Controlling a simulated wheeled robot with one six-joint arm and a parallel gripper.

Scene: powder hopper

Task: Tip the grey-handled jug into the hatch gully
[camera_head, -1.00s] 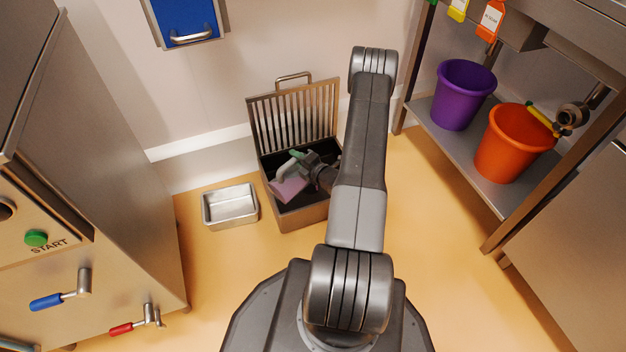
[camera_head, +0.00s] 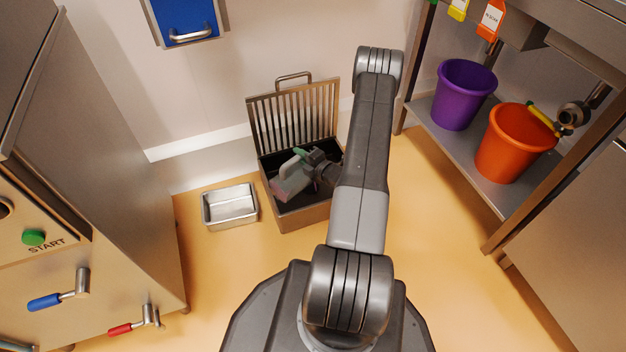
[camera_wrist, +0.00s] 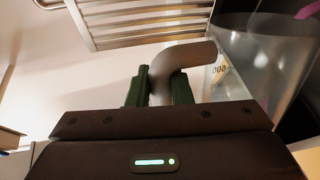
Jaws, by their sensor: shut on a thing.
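The jug (camera_head: 288,190) is clear, with a grey handle (camera_wrist: 188,54) and a pinkish tint in the head view. It is tilted over the open hatch gully (camera_head: 302,217), a dark floor box with its slatted grate (camera_head: 298,118) raised against the wall. My gripper (camera_head: 308,160) is shut on the handle, its green fingertips (camera_wrist: 160,86) either side of it in the wrist view. The jug's clear wall (camera_wrist: 262,62) is to the right there, with a magenta patch at the upper right corner. I cannot tell whether anything is flowing out.
A steel tray (camera_head: 230,206) lies on the floor left of the gully. A steel machine (camera_head: 110,190) with levers stands at left. A shelf (camera_head: 440,135) at right holds a purple bucket (camera_head: 464,92) and an orange bucket (camera_head: 510,145).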

